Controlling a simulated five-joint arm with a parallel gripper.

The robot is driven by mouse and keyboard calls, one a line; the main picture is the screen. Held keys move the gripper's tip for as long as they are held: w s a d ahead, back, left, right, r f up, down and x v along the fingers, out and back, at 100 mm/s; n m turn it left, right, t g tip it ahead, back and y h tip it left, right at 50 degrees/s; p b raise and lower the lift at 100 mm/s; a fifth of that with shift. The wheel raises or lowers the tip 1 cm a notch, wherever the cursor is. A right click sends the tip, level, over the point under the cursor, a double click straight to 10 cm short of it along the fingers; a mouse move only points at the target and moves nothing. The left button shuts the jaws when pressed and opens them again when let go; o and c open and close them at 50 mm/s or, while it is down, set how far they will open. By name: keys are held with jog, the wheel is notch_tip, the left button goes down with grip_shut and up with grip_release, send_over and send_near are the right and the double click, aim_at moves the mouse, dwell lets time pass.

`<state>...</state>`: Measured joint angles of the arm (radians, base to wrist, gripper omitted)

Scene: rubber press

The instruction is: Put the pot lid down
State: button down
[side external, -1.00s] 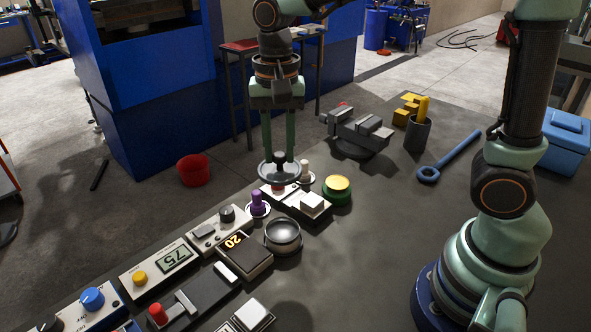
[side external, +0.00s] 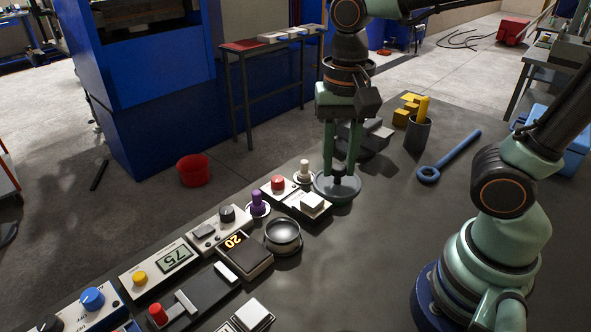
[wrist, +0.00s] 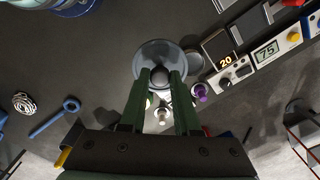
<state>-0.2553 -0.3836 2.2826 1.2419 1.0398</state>
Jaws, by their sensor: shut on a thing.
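My gripper (side external: 340,172) is shut on the dark knob of the pot lid, a grey-blue round lid (side external: 337,192) with a pale rim. The lid hangs level below the fingertips, at the right end of the row of devices. In the wrist view the lid (wrist: 148,53) lies just ahead of my fingertips (wrist: 160,78). In the side view it covers the place of the green and yellow button. I cannot tell whether the lid touches anything below it. A round silver pot-like bowl (side external: 283,234) stands to the lower left of the lid.
A white switch (side external: 312,201), red button (side external: 278,183) and purple knob (side external: 257,202) stand left of the lid. A grey vise partly shows behind my gripper. The dark tabletop right of the lid is bare.

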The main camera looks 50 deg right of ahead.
notch_tip(320, 180, down, 20)
jog(key=shift+r, duration=0.1)
dwell(0.5)
jog(key=c, duration=0.6)
grip_release()
jog(key=shift+f, duration=0.2)
jog(key=shift+c, duration=0.2)
jog(key=shift+r, duration=0.1)
jog(key=w+d+r+n+t, duration=0.1)
jog(key=d+r+n+t, duration=0.1)
jog(key=r, duration=0.9)
jog(key=w+d+r+n+t, duration=0.2)
jog(key=r+n, duration=0.5)
jog(key=r, duration=0.4)
jog(key=shift+w+d+r+t, duration=0.2)
jog(key=shift+d+r+t, duration=0.15)
jog(key=shift+d+t, duration=0.7)
jog(key=shift+d+g, duration=0.25)
